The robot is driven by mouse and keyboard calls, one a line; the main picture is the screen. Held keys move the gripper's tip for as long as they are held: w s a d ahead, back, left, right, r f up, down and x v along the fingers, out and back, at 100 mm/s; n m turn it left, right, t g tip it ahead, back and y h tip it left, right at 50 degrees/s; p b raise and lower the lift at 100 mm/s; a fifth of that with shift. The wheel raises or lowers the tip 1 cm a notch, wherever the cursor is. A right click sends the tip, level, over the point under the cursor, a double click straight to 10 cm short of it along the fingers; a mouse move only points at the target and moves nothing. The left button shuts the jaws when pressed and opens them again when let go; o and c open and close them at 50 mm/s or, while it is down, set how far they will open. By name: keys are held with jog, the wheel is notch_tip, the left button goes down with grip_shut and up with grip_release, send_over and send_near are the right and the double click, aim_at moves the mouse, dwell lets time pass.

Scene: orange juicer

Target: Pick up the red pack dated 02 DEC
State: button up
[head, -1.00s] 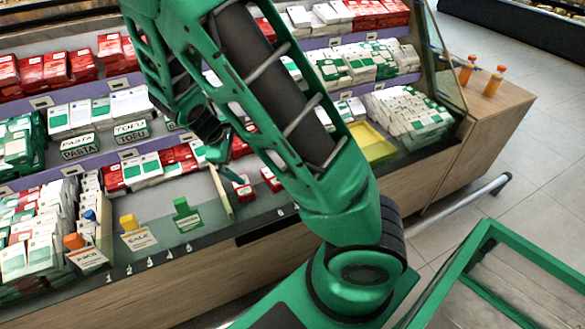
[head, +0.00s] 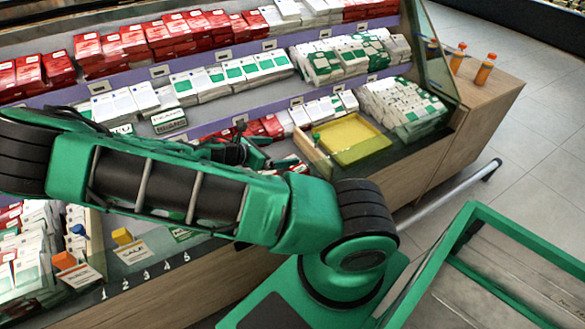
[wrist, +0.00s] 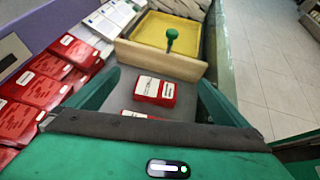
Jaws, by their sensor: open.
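Between and beyond my gripper's open fingers (wrist: 157,84) in the wrist view lies a red pack (wrist: 154,91) with a white label, on the grey shelf floor. A second red pack (wrist: 138,114) is nearer, mostly hidden by my gripper's body. Label print is too small to read, so I cannot tell which pack is dated 02 DEC. The fingers stand either side of the first pack, with nothing held. In the head view my gripper (head: 258,156) is over the lower shelf, partly hidden by my arm, left of the yellow tray.
A wooden-walled bin (wrist: 162,61) with a yellow tray (head: 360,138) and green knob (wrist: 171,36) stands just beyond the pack. Rows of red packs (wrist: 35,90) line the left in the wrist view. A glass panel (head: 432,55) closes the shelf's right end.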

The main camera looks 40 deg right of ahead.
send_near(295, 168)
jog(key=shift+w+d+f, duration=0.2)
jog(key=shift+w+d, duration=0.15)
jog(key=shift+d, duration=0.2)
jog(key=shift+w+d+f, duration=0.2)
jog(key=shift+w+d, duration=0.15)
jog(key=shift+d, duration=0.15)
jog(key=shift+x, duration=3.65)
jog(key=shift+r, duration=0.15)
jog(key=c, duration=1)
